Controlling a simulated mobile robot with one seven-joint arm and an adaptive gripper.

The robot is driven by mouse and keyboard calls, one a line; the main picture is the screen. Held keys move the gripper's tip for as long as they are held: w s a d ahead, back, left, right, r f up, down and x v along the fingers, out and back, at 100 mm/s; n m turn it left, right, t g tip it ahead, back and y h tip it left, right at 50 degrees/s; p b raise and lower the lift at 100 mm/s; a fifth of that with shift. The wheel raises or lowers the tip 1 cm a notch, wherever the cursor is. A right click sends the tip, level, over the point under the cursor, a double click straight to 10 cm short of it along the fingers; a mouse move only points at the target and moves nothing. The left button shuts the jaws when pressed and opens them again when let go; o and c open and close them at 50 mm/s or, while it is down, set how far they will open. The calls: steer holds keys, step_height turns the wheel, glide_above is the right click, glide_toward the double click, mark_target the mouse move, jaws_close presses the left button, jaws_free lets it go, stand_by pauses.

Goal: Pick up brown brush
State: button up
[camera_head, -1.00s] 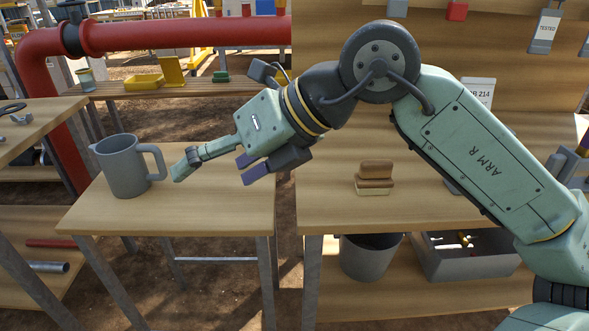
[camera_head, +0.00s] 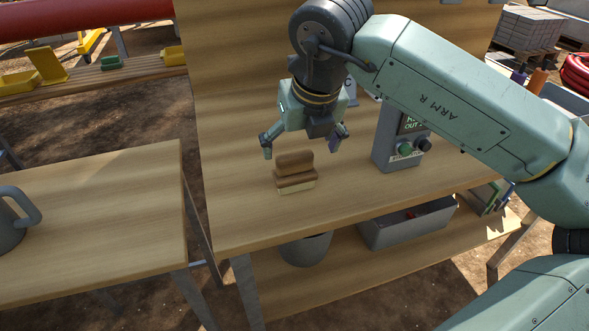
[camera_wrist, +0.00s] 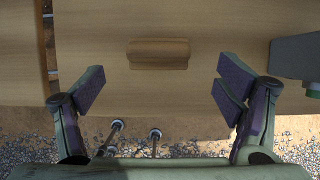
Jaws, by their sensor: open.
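The brown brush (camera_head: 296,172) sits on the wooden workbench (camera_head: 240,225), with a rounded brown top and a pale lower edge. It also shows from above in the wrist view (camera_wrist: 158,54), ahead of and between my fingers. My gripper (camera_head: 302,146) is open and empty, pointing down above and slightly behind the brush in the head view. Its fingers also show in the wrist view (camera_wrist: 160,88), spread wide on both sides, with a gap to the brush.
A grey control box (camera_head: 397,140) with a green button stands right of the brush. A grey pitcher (camera_head: 12,225) is on the left table (camera_head: 110,205). A grey bucket (camera_head: 306,249) and a grey bin (camera_head: 408,227) are on the lower shelf. The bench front is clear.

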mark_target(295, 154)
steer(key=shift+w+p+x, duration=0.2)
steer(key=shift+p+x, duration=0.2)
steer(key=shift+x, duration=0.9)
steer(key=shift+w+p+x, duration=0.15)
steer(key=shift+p+x, duration=0.2)
steer(key=shift+x, duration=0.95)
steer(key=shift+a+r, duration=0.15)
steer(key=shift+a, duration=0.05)
steer(key=c, duration=1.3)
